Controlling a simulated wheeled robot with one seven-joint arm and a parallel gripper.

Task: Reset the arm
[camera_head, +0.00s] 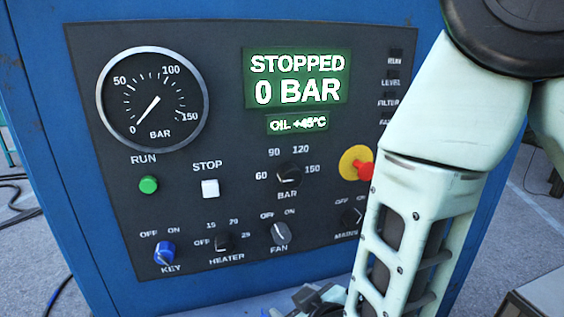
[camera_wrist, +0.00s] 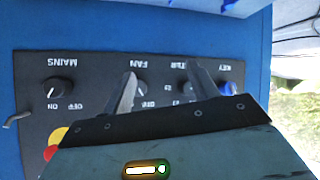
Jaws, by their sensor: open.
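My arm covers the right side of the head view, in front of the control panel (camera_head: 235,185). In the wrist view my gripper (camera_wrist: 162,70) is open, its two fingers apart with nothing visible between them. The panel also shows there upside down (camera_wrist: 95,62), behind the fingers. The fingers overlap the view of the fan knob (camera_wrist: 141,89) and the heater knob; I cannot tell whether they touch anything. In the head view the gripper is not clearly visible.
The display (camera_head: 297,78) reads STOPPED, 0 BAR; the gauge (camera_head: 152,100) needle points near 0.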

